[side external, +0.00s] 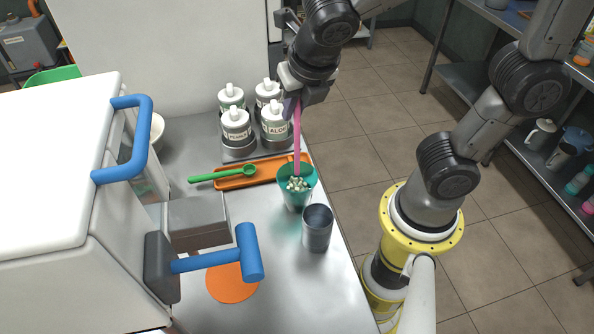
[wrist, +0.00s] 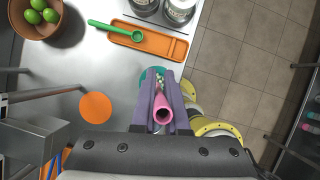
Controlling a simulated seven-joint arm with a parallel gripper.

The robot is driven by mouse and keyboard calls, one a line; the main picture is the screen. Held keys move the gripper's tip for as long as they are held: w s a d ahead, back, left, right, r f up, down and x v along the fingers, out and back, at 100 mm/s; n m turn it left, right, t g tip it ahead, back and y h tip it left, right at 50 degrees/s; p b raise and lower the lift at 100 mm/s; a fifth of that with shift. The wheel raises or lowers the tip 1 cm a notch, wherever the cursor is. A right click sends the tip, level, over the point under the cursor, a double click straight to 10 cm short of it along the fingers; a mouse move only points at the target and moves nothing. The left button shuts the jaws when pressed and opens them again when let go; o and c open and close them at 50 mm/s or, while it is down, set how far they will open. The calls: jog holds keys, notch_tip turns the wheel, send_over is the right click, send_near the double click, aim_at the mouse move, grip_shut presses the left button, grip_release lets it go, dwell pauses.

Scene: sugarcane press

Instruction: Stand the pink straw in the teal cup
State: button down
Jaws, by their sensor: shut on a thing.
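The pink straw (side external: 297,142) is upright, its top held in my gripper (side external: 299,101), which is shut on it. Its lower end is inside the teal cup (side external: 284,181), over pale green-white cubes (side external: 297,185). The cubes hide the straw's tip, so I cannot tell how deep it goes. In the wrist view my gripper (wrist: 161,108) points down with the straw (wrist: 162,115) between its fingers. The teal cup (wrist: 144,78) is below, mostly hidden by the fingers.
A grey metal cup (side external: 317,228) stands close in front of the teal cup. Behind are an orange tray (side external: 236,182), a green spoon (side external: 214,175) and several white-capped bottles (side external: 236,124). The white press (side external: 60,170) with blue handles is left. The counter's right edge is near.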

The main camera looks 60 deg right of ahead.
aim_at(296, 144)
jog(key=shift+f, duration=4.65)
jog(key=c, duration=0.8)
grip_release()
jog(key=shift+c, duration=0.2)
jog(key=shift+r, duration=3.55)
